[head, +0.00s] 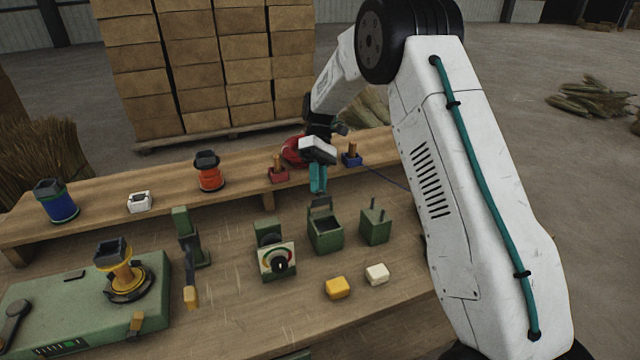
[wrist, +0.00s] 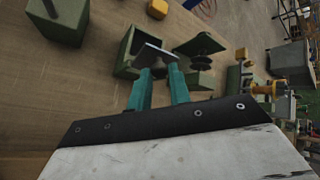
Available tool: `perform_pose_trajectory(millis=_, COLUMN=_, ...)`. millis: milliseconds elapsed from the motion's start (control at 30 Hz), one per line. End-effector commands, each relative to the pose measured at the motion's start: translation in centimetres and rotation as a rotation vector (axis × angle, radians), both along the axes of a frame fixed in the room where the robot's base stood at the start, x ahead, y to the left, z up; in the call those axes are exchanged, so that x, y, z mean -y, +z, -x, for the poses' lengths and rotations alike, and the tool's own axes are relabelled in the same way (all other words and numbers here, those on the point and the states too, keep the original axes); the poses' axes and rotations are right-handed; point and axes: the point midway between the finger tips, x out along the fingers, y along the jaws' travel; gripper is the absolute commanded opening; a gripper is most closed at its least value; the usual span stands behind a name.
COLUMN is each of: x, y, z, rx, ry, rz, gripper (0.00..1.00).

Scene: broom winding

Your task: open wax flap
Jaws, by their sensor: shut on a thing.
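The wax box is a small green open-topped box (head: 326,236) on the bench, with a dark inside. Its flap (head: 320,203) stands raised at the back edge. My gripper (head: 318,190) reaches down from behind with teal fingers at the flap's top. In the wrist view, the fingers (wrist: 158,72) are closed on the grey flap plate (wrist: 152,55), and the green box (wrist: 127,58) shows beside and beyond it. The fingertips partly hide the flap's edge.
A green dial box (head: 277,262) stands left of the wax box, and a green block with two pegs (head: 375,228) stands right. Yellow (head: 337,288) and white (head: 377,274) blocks lie in front. A raised wooden shelf (head: 240,186) runs behind, carrying colored spools.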

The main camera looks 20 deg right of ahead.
Motion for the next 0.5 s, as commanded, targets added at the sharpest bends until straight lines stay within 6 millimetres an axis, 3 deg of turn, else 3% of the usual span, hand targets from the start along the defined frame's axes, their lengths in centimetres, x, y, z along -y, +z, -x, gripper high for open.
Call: perform_pose_trajectory(millis=500, x=-0.05, y=-0.47, z=-0.76, rx=-0.144, ry=-0.001, rz=-0.001, gripper=0.00)
